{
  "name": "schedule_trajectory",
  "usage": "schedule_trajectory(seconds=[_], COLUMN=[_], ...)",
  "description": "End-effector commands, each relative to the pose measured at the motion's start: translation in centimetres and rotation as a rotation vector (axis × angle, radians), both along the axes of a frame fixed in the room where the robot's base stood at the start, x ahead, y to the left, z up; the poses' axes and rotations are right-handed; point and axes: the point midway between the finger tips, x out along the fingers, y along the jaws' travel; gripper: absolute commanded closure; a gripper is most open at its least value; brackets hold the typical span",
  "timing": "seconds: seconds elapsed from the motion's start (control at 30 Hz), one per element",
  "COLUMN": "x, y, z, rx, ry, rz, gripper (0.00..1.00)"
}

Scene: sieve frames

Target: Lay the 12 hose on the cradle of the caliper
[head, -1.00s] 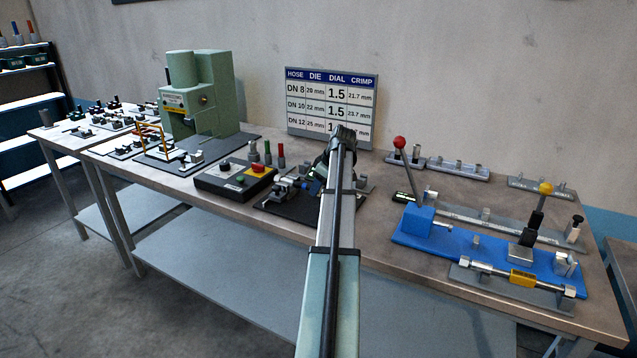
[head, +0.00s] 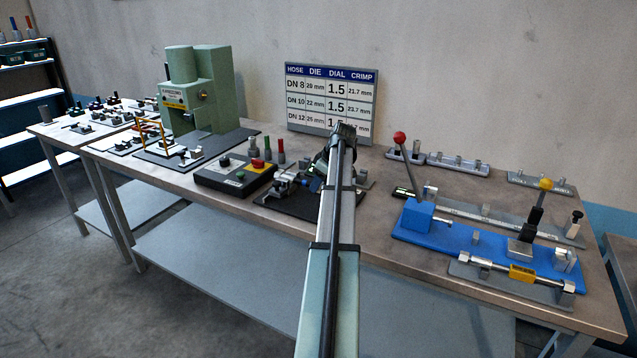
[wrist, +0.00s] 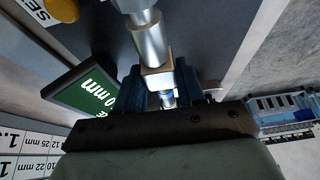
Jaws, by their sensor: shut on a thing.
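In the wrist view my gripper (wrist: 162,84) is shut on a metal fitting, with a dark blue finger on each side. The held piece, which looks like the end of the hose (wrist: 150,42), has a bright metal sleeve and a small blue band between the fingers. A green display with white "mm" figures (wrist: 92,100), apparently the caliper's, is left of the fingers. In the head view my gripper (head: 316,184) is low over the black plate (head: 290,204), where metal parts of the caliper (head: 283,188) show. My arm hides much of this spot, and I cannot tell whether the hose touches the cradle.
A control box (head: 235,178) stands left of the black plate, with a green press (head: 195,95) farther left. A blue fixture (head: 460,240) with upright levers is to the right. A sign board (head: 332,100) stands behind. Some bare tabletop lies right of my arm.

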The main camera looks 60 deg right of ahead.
Motion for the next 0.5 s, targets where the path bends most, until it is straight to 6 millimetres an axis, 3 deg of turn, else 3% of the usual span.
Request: schedule_trajectory(seconds=[0.5], x=[0.02], y=[-0.01], z=[-0.58], rx=[-0.001], ry=[-0.001], rz=[0.0], gripper=[1.0])
